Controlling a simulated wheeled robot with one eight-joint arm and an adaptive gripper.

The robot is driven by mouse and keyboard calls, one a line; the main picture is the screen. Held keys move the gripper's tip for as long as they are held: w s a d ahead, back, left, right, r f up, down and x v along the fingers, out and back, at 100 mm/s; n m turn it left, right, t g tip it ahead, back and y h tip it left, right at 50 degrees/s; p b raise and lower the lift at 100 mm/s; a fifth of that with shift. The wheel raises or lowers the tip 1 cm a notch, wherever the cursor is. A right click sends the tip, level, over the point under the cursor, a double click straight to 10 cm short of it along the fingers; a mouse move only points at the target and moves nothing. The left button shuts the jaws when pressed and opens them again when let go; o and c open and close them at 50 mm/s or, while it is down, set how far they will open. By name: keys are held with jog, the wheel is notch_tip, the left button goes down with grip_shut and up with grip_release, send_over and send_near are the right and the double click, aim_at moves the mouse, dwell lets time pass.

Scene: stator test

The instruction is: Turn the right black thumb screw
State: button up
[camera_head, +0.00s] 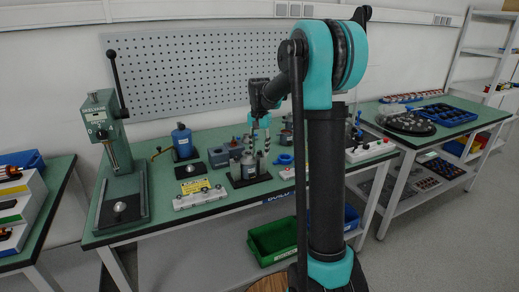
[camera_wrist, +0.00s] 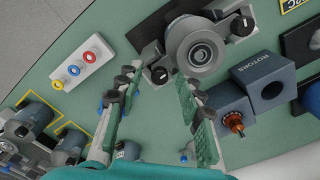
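My gripper (camera_head: 259,148) hangs above the middle of the green bench in the head view. In the wrist view my gripper (camera_wrist: 159,76) is open, with two green-padded fingers spread apart. A grey round stator fixture (camera_wrist: 200,48) sits beyond the fingertips on a dark base. One black thumb screw (camera_wrist: 160,75) shows at its lower left, between the fingertips in the picture; contact cannot be told. Another black thumb screw (camera_wrist: 243,26) shows at its upper right. The wrist view is turned, so I cannot tell which is the task's right one. In the head view the screws are too small to tell.
A blue-grey box marked ROTORS (camera_wrist: 262,78) and an orange-copper part (camera_wrist: 233,121) lie right of the fingers in the wrist view. A white button strip (camera_wrist: 80,70) lies left, with bare green bench between. A green press (camera_head: 118,150) stands at the bench's left.

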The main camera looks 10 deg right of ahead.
aim_at(260, 151)
notch_tip(260, 151, up, 12)
dwell(0.5)
